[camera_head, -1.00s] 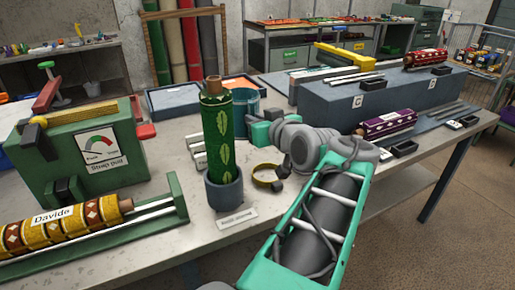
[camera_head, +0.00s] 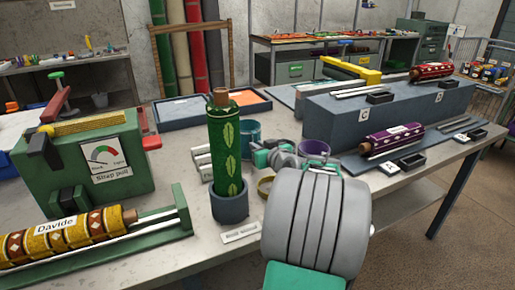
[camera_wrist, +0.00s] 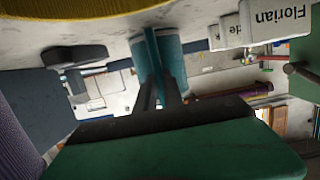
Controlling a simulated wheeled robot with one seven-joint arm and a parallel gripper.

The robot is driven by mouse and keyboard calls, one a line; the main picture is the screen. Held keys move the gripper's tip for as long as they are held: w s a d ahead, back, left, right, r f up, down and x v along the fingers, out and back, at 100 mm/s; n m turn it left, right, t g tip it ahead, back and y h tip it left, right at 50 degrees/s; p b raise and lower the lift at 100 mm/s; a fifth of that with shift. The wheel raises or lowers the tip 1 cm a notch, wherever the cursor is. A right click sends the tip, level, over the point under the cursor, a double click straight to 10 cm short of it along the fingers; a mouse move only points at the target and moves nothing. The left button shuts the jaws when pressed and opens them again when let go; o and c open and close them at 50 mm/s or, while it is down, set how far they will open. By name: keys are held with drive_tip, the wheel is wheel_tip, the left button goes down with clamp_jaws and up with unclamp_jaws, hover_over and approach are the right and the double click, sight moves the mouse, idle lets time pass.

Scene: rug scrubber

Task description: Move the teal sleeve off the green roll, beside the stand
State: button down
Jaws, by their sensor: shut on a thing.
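The green roll (camera_head: 222,145) with pale leaf patterns stands upright in the blue-grey cup-shaped stand (camera_head: 229,203). The teal sleeve (camera_head: 249,130) is off the roll, behind it and to its right, partly hidden by the roll. My gripper (camera_head: 258,152) is shut on the sleeve's wall. The wrist view shows the sleeve (camera_wrist: 168,55) at the two dark fingertips, close to the pale table top. I cannot tell whether it touches the table. My grey arm links hide part of the table in front of the gripper.
A mustard ring (camera_head: 265,186) lies right of the stand, and a purple ring (camera_head: 315,147) is beside my wrist. White name blocks (camera_head: 203,162) stand left of the roll. The green strap-pull device (camera_head: 82,165) is further left; a blue-grey tray (camera_head: 180,112) lies behind.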

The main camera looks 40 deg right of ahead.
drive_tip(key=shift+f, duration=0.2)
drive_tip(key=c, duration=1.5)
unclamp_jaws()
drive_tip(key=shift+o, duration=0.2)
drive_tip(key=shift+r, duration=0.1)
drive_tip(key=shift+r, duration=0.15)
drive_tip(key=v, duration=1.2)
drive_tip(key=shift+a, duration=0.1)
